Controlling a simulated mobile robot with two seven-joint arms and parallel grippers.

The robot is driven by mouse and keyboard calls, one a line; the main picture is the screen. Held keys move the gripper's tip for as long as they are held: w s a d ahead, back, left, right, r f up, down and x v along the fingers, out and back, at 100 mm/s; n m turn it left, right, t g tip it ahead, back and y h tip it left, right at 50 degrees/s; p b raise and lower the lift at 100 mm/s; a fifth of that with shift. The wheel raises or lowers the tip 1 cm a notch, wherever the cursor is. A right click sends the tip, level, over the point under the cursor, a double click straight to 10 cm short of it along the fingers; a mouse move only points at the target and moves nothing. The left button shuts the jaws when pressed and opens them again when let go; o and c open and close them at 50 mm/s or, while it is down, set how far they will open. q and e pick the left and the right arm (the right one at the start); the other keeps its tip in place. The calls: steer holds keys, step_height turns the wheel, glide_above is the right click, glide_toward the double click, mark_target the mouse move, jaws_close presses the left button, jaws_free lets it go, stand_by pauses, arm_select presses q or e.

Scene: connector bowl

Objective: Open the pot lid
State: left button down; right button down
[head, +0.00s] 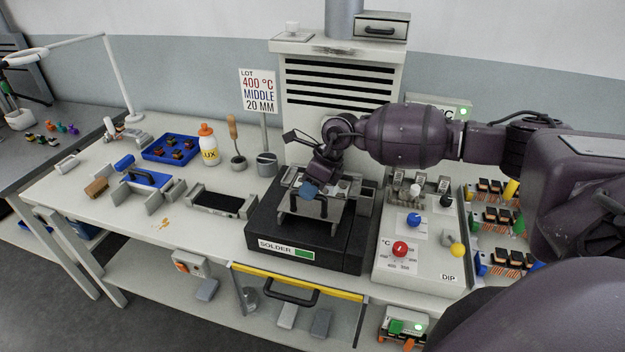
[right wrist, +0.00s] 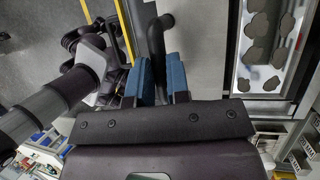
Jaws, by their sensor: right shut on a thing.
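The black pot labelled SOLDER (head: 263,232) stands on the bench. Its light grey lid (head: 302,212) appears tilted up near the front of the pot, with a dark handle. My right gripper (head: 310,189), with blue finger pads, is at the lid's upper side. In the right wrist view, the gripper (right wrist: 158,78) is shut on the dark handle bar (right wrist: 154,40). Beside it, the pot's silvery solder surface (right wrist: 243,72) shows, with dark grey patches. The gripper hides part of the lid in the head view. My left gripper does not show clearly.
A control panel (head: 400,275) with red and blue knobs stands right of the pot. A dark tray (head: 222,203), a bottle (head: 208,148) and a blue parts tray (head: 160,155) are to the left. A vented hood (head: 345,58) rises behind. Several boards lie under my right arm.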

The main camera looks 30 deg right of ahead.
steer(key=c, duration=1.1)
jaws_free()
steer(key=b+v, duration=0.1)
steer(key=v, duration=1)
steer(key=shift+a, duration=0.1)
